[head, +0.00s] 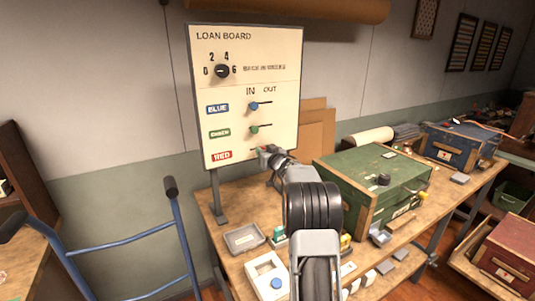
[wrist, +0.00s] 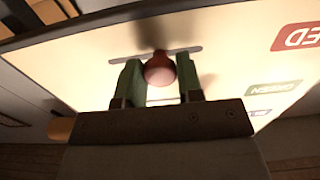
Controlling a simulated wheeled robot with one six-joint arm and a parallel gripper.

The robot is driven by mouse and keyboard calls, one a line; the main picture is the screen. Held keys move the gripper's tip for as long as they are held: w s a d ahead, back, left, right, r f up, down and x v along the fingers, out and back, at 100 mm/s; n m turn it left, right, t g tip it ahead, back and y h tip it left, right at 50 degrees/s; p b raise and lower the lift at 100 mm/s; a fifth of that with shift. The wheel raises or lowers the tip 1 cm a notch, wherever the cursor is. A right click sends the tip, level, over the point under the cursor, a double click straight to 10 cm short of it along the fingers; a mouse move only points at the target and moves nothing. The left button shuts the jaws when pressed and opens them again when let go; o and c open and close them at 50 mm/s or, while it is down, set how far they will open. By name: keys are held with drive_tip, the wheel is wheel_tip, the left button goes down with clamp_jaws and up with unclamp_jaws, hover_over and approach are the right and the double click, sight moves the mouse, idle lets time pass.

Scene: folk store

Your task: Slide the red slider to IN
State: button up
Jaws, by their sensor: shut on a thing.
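The loan board (head: 285,60) stands upright at the back of the bench, with IN at the left and OUT at the right above the slider slots. The RED label (head: 221,155) marks the lowest row, and it also shows upside down in the wrist view (wrist: 299,37). My gripper (wrist: 158,78) is shut on the red slider's round knob (wrist: 157,71), with a green finger on each side. The knob sits near the middle of its slot, between the two ends. In the head view my gripper (head: 266,153) hides most of the red slider.
The blue slider (head: 254,106) and green slider (head: 254,129) sit above, both at the IN side. A green case (head: 365,170) stands close to the right of my arm. A grey tray (head: 244,238) lies on the bench below the board.

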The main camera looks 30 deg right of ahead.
sight(253, 149)
drive_tip(key=shift+w+a+b, duration=0.1)
drive_tip(key=shift+a+b, duration=0.65)
drive_tip(key=shift+a, duration=0.8)
drive_tip(key=o, duration=0.9)
drive_tip(key=s+b, duration=0.1)
drive_tip(key=s, duration=0.8)
drive_tip(key=shift+a, duration=0.2)
